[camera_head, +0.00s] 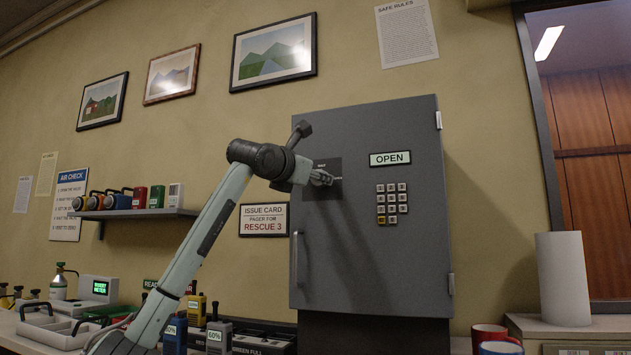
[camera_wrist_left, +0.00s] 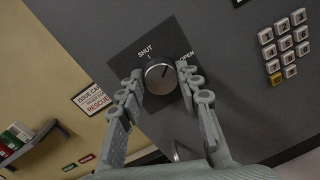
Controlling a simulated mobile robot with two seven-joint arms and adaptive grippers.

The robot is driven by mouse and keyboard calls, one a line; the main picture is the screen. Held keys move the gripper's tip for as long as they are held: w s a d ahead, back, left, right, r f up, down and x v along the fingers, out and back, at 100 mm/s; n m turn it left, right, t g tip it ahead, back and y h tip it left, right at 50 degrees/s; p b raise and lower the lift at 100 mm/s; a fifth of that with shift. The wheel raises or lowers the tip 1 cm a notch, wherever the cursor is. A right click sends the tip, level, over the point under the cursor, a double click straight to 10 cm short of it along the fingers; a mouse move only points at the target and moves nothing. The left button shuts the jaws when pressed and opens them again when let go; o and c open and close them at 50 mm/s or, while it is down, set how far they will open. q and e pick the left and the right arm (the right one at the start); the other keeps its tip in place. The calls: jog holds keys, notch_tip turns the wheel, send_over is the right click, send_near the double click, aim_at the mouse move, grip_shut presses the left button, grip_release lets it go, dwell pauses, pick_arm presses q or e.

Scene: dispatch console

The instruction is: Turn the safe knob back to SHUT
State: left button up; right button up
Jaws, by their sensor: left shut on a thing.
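The grey safe (camera_head: 375,265) has a closed-looking door with a dark plate on its left side. On the plate is the round metal safe knob (camera_wrist_left: 160,79), between the printed words SHUT and OPEN. The knob's thin mark appears to lean toward OPEN, but it is small. My left gripper (camera_head: 322,178) reaches the plate from the left, and its fingers are shut on the knob, one on each side. In the head view the gripper hides the knob. A small display (camera_head: 390,158) on the door reads OPEN. My right gripper is not in view.
A keypad (camera_head: 391,204) sits right of the plate, and a vertical handle (camera_head: 296,258) is at the door's left edge. A shelf (camera_head: 137,213) with several canisters is at left. Radios (camera_head: 217,337) and other gear crowd the counter below. A paper roll (camera_head: 563,279) stands at right.

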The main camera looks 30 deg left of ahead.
pick_arm(q)
jog(key=n+y+b, duration=0.1)
jog(key=n+b, duration=0.1)
jog(key=n, duration=0.9)
jog(key=shift+f+n+b, duration=0.1)
jog(key=shift+n+b, duration=0.2)
jog(key=shift+b, duration=0.1)
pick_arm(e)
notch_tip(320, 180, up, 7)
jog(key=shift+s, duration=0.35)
pick_arm(q)
jog(key=shift+y, duration=0.3)
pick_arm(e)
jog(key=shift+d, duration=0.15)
pick_arm(q)
jog(key=o, duration=1.2)
jog(key=shift+c, duration=0.2)
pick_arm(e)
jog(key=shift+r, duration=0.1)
pick_arm(q)
jog(key=v, duration=1.2)
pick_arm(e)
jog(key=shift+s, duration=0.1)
